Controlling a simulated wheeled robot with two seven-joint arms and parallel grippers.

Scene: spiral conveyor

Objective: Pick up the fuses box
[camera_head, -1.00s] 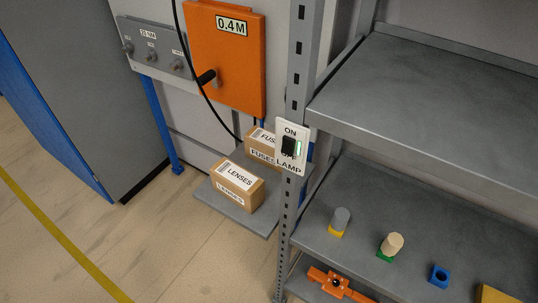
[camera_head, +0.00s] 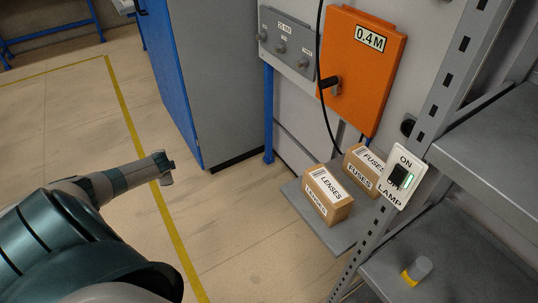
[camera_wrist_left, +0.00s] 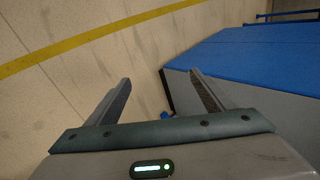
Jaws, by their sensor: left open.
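The fuses box (camera_head: 362,170) is a brown carton with a white label reading FUSES. It sits at the back of a low grey shelf, behind the lenses box (camera_head: 328,195), and its right side is partly hidden by the rack post with the lamp switch. My left arm reaches in from the left in the head view, over the floor and well left of both boxes; its fingers are not clear there. In the left wrist view my left gripper (camera_wrist_left: 158,92) is open and empty above the floor. My right gripper is not in view.
An orange panel (camera_head: 362,70) hangs above. The floor in front of the low shelf (camera_head: 345,240) is clear.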

